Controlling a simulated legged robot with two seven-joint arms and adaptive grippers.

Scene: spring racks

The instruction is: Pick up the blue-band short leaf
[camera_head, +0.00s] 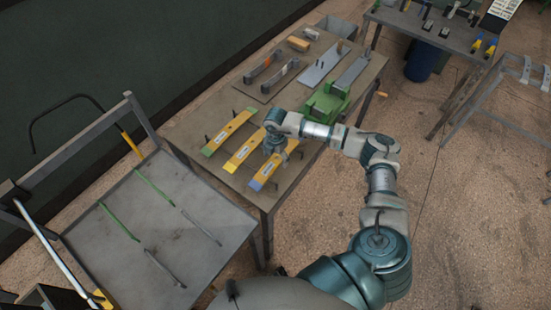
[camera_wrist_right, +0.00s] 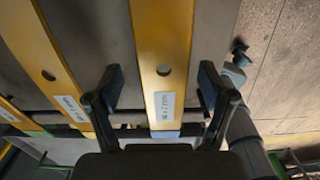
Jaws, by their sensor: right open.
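The blue-band short leaf (camera_head: 264,175) is a yellow strip with a blue end, lying on the work table at the right of three yellow strips. In the right wrist view the leaf (camera_wrist_right: 163,40) has a dark hole, a white label and a blue band near the bottom. My right gripper (camera_head: 277,148) is over the leaf in the head view. In the wrist view the right gripper (camera_wrist_right: 158,90) is open, with one finger on each side of the leaf. Contact cannot be told. My left gripper is not in view.
A middle yellow strip (camera_head: 243,153) and a green-ended strip (camera_head: 229,132) lie to the left. A green block fixture (camera_head: 325,102) stands close behind my gripper. Grey plates and curved leaves lie farther back. A grey sloped rack (camera_head: 150,225) with thin rods stands at left.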

